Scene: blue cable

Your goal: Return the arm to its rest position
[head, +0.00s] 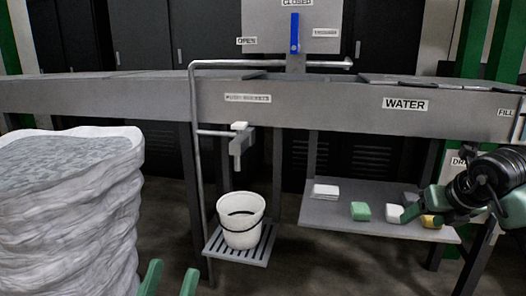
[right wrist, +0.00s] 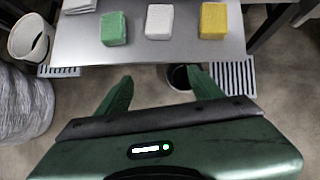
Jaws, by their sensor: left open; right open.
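My left gripper (head: 170,282) shows at the bottom edge of the head view as two green fingertips held apart, with nothing between them. My right gripper is at the right of the head view, in front of the shelf and partly hidden by its own arm. In the right wrist view my right gripper (right wrist: 160,88) has its two green fingers spread wide and empty. Past the fingertips are a green block (right wrist: 113,29), a white block (right wrist: 159,22) and a yellow block (right wrist: 213,21) on a grey shelf (right wrist: 135,52). The fingers touch none of them.
A white bucket (head: 241,232) stands on a slatted stand below the counter (head: 330,112). A blue lever (head: 294,33) stands upright on the panel. A dark container (right wrist: 180,77) sits below the right fingers. Bare floor lies before the shelf.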

